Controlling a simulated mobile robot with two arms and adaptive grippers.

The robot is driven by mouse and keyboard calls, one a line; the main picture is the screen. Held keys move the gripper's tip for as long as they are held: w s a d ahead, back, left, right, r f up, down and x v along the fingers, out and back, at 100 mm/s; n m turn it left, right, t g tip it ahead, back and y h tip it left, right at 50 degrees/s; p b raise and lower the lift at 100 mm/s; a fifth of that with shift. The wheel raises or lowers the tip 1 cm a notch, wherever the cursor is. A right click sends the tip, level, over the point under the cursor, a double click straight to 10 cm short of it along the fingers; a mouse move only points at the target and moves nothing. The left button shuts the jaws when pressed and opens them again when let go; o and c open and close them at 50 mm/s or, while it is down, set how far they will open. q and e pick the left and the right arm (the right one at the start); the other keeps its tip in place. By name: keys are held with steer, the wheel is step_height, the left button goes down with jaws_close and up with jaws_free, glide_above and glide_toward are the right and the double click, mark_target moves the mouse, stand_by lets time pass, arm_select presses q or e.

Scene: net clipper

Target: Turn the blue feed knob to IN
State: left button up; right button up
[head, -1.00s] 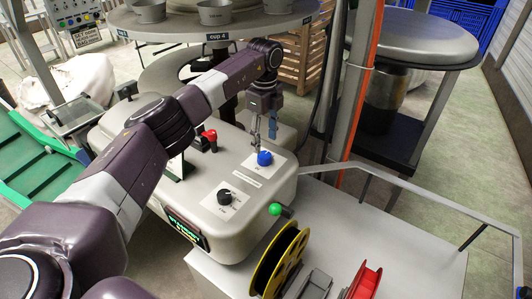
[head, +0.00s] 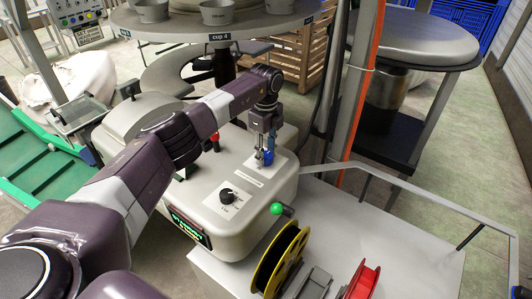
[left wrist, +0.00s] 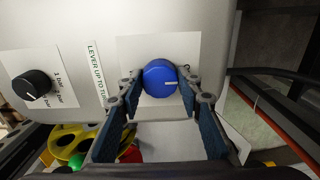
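The blue feed knob (left wrist: 160,78) sits on a white label plate on top of the pale machine housing (head: 235,225). A white line on its face points right in the left wrist view. My left gripper (head: 264,160) is over the knob, pointing down. In the left wrist view the left gripper (left wrist: 162,84) is open, with one finger on each side of the knob and small gaps between. In the head view the fingers mostly hide the knob, and its label wording cannot be read. My right gripper is not in view.
A black knob (head: 227,197) on its own plate is close by, also seen in the left wrist view (left wrist: 32,85). A green ball-ended lever (head: 277,208) sticks out at the housing's front. A yellow reel (head: 280,262) and a red reel (head: 364,282) stand below.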

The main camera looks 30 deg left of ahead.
arm_select(q)
steer(key=shift+c, duration=1.4)
